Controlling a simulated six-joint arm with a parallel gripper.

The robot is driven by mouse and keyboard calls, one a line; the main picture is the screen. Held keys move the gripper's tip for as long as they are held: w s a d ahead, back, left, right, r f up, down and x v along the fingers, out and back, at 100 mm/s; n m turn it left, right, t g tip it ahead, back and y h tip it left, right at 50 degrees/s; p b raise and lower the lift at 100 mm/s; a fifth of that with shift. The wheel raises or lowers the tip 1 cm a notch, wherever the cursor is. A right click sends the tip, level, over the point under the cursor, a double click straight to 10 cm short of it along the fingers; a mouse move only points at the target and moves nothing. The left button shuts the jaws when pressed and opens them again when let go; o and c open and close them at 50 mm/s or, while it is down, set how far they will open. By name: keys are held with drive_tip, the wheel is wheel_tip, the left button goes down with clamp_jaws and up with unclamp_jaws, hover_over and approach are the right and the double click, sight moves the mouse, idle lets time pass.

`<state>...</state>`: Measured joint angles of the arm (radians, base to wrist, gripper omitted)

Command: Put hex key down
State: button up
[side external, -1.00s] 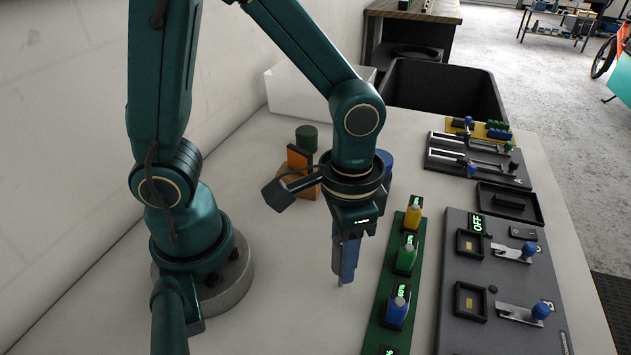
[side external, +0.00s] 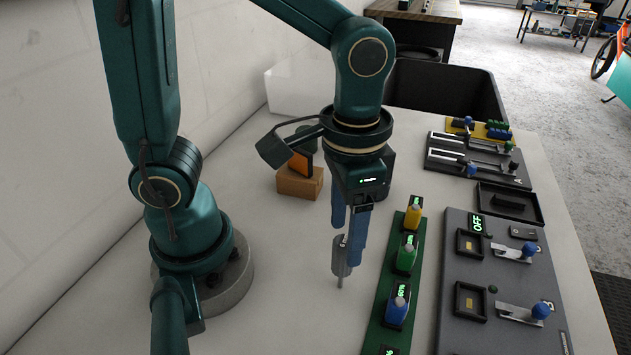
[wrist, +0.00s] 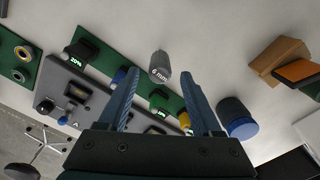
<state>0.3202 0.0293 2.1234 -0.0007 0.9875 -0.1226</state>
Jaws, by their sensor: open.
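The hex key, a grey cylinder with a thin tip, is upright near the table surface in the side view (side external: 340,257). The wrist view (wrist: 160,68) shows its end labelled "6 mm", in line with the gap between my fingertips. My gripper (side external: 347,246) points down with its blue fingers spread. In the wrist view, clear gaps show between the hex key and both fingers of my gripper (wrist: 160,80). I cannot tell whether its tip rests on the table or in a small hole.
A green panel (side external: 377,337) with yellow, green and blue sliders stands just right of the hex key. A grey switch panel (side external: 455,250) lies further right. An orange-brown block (side external: 298,182) is behind my gripper. A black bin (side external: 440,90) stands at the back.

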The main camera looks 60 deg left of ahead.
wheel_tip(320, 180, up, 7)
drive_tip(key=shift+a+f, duration=0.1)
drive_tip(key=shift+f, duration=0.1)
drive_tip(key=shift+s+a+r, duration=0.1)
drive_tip(key=shift+s+a, duration=0.05)
drive_tip(key=shift+a, duration=0.1)
drive_tip(key=a+t, duration=0.1)
drive_tip(key=s+a+n+t, duration=0.1)
drive_tip(key=a+t, duration=0.1)
drive_tip(key=s+a+n+t, duration=0.1)
drive_tip(key=shift+a+f+t, duration=0.3)
drive_tip(key=shift+a+t, duration=0.1)
drive_tip(key=shift+o, duration=0.5)
drive_tip(key=shift+a+f+t, duration=0.25)
drive_tip(key=shift+a+t, duration=0.15)
